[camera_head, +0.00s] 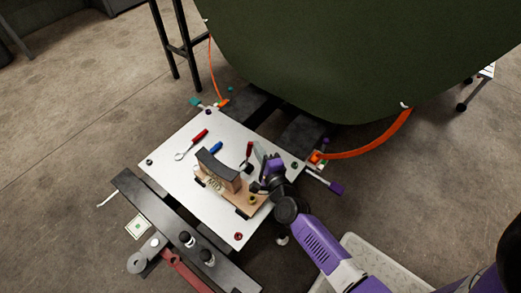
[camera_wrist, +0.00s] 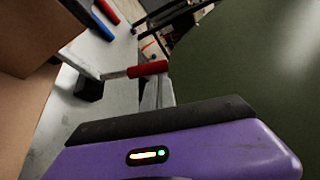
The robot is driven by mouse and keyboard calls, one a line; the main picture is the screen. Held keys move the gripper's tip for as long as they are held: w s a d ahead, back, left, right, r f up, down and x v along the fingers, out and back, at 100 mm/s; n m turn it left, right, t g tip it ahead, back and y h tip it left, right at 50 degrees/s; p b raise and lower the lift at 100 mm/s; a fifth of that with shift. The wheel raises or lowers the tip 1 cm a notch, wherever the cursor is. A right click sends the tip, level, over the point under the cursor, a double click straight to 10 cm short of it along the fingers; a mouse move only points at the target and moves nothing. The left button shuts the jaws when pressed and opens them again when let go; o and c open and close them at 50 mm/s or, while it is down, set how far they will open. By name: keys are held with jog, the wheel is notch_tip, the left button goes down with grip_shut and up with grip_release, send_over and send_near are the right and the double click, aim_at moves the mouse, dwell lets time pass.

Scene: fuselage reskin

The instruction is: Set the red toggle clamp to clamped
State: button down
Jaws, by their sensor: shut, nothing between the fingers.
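The red toggle clamp (camera_head: 249,150) stands on the white table, its red handle pointing up, just behind the wooden fixture. In the wrist view its red handle (camera_wrist: 148,69) lies across the picture on a thin grey lever, above a dark base. My gripper (camera_head: 261,156) is shut and empty, close to the right of the clamp handle. In the wrist view the gripper's grey fingers (camera_wrist: 158,92) show just below the handle. I cannot tell whether they touch it.
A wooden fixture (camera_head: 245,202) with a dark curved top stands left of my gripper on the white table (camera_head: 175,183). A red-handled tool (camera_head: 199,136) and a blue-handled tool (camera_head: 215,148) lie behind it. The green fuselage (camera_head: 350,55) overhangs the back. An orange hose (camera_head: 375,145) runs right.

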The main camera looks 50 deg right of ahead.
jog(key=shift+a+r+n+t+b, duration=0.15)
jog(key=shift+a+n+t+b, duration=0.2)
jog(key=shift+a+n, duration=0.15)
jog(key=shift+a, duration=0.15)
jog(key=shift+s, duration=0.1)
